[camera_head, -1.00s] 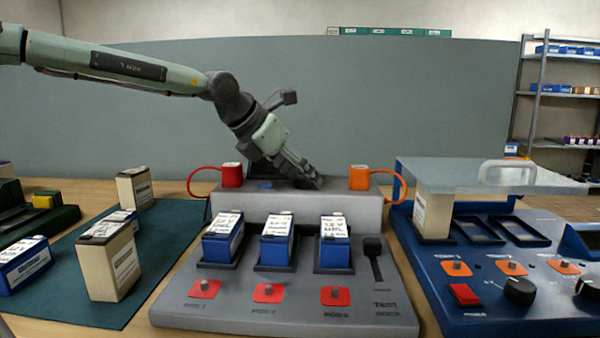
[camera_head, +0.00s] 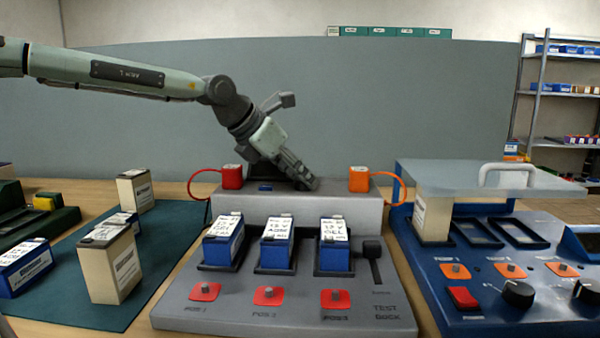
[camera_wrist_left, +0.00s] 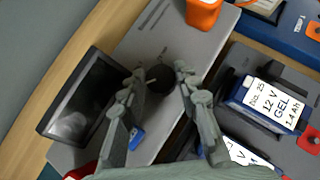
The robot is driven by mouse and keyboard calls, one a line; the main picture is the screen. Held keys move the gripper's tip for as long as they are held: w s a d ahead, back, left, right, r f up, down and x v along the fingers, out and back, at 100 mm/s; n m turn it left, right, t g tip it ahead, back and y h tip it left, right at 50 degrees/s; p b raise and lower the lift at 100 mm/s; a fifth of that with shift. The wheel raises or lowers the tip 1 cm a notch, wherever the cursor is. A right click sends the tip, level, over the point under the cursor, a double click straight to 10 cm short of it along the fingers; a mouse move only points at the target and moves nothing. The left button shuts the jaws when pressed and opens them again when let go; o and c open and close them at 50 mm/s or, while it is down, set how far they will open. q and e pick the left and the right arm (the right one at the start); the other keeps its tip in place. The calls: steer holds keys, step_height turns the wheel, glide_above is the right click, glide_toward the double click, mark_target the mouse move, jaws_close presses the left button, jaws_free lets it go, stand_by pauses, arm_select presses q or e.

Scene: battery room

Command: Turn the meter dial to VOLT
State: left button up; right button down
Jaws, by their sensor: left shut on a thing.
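The meter dial (camera_wrist_left: 160,77) is a dark round knob on the grey raised back ledge of the test dock (camera_head: 345,210). My left gripper (camera_head: 308,184) reaches down to this ledge between the red and orange blocks and hides the dial in the head view. In the left wrist view, the two fingers of my left gripper (camera_wrist_left: 161,72) are on either side of the dial, shut on it. A dark screen panel (camera_wrist_left: 84,98), apparently the meter display, stands beside it. The dial's markings and pointer direction cannot be read. My right gripper is not in view.
A red block (camera_head: 232,176) and an orange block (camera_head: 359,179) with cables flank the ledge. Several blue batteries (camera_head: 275,244) sit in the dock's front. A blue station (camera_head: 470,315) with a raised clear cover stands right. Loose batteries stand on a green mat (camera_head: 165,225) left.

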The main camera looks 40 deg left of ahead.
arm_select(q)
steer(key=m+h+p, duration=0.1)
steer(key=m+g+h+p, duration=0.1)
steer(key=m, duration=0.1)
steer(key=shift+w+a+m+h+p, duration=0.15)
steer(key=shift+a+m+h+p, duration=0.05)
steer(key=shift+m+h+p, duration=0.15)
steer(key=shift+f+m+g+h, duration=0.1)
steer(key=shift+m+g+h, duration=0.25)
steer(key=shift+m+g, duration=0.1)
steer(key=shift+a+m, duration=0.1)
steer(key=shift+m, duration=0.3)
steer(key=shift+w+m+g+h+b, duration=0.15)
steer(key=shift+m+g+h+b, duration=0.15)
steer(key=shift+m+g+h, duration=0.7)
steer(key=shift+m+g, duration=0.65)
steer(key=shift+m, duration=0.75)
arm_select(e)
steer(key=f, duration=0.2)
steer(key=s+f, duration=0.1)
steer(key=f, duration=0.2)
arm_select(q)
steer(key=o, duration=1.2)
steer(key=shift+c, duration=0.2)
